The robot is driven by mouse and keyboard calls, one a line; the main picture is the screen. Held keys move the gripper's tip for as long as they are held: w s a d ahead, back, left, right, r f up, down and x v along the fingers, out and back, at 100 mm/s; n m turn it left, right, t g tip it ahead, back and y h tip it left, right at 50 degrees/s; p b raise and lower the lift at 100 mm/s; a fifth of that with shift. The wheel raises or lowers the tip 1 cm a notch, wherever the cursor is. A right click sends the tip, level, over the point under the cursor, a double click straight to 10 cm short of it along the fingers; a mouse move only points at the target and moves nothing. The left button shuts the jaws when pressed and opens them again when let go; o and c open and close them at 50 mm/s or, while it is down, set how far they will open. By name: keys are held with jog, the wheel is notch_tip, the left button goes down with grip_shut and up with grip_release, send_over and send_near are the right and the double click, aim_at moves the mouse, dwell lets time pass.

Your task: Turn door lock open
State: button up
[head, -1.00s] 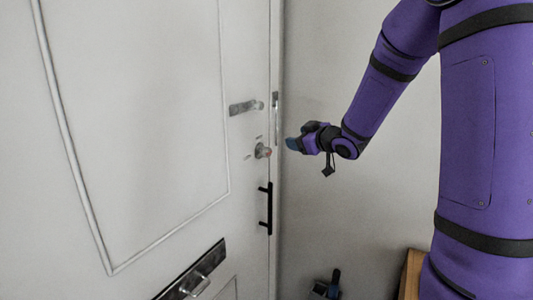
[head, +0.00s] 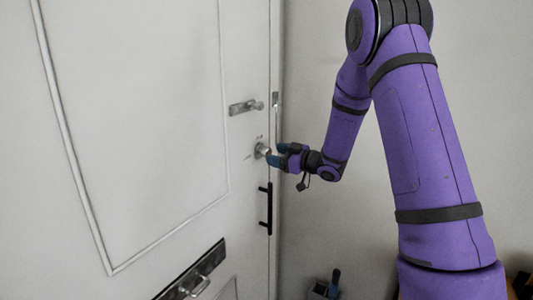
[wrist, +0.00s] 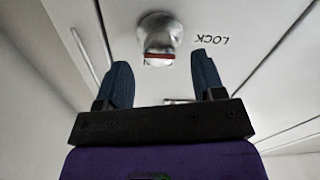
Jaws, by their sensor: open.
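The door lock is a round silver knob (head: 261,150) near the right edge of the white door (head: 140,120). In the wrist view the lock knob (wrist: 158,38) has a red strip on its near end, with the word LOCK written upside down on the door to its right. My gripper (head: 273,153) is at the knob in the head view, its blue fingertips close to it. In the wrist view my gripper (wrist: 162,75) is open, and the knob lies ahead of the gap between the fingers. I cannot tell whether a finger touches it.
A silver latch (head: 246,107) sits above the knob on the door. A black vertical pull handle (head: 266,208) is below it. A mail slot plate (head: 190,275) is low on the door. A dark container (head: 325,288) stands at the bottom by the wall.

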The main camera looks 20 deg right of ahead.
aim_at(269, 152)
jog(key=shift+x, duration=2.2)
jog(key=c, duration=0.9)
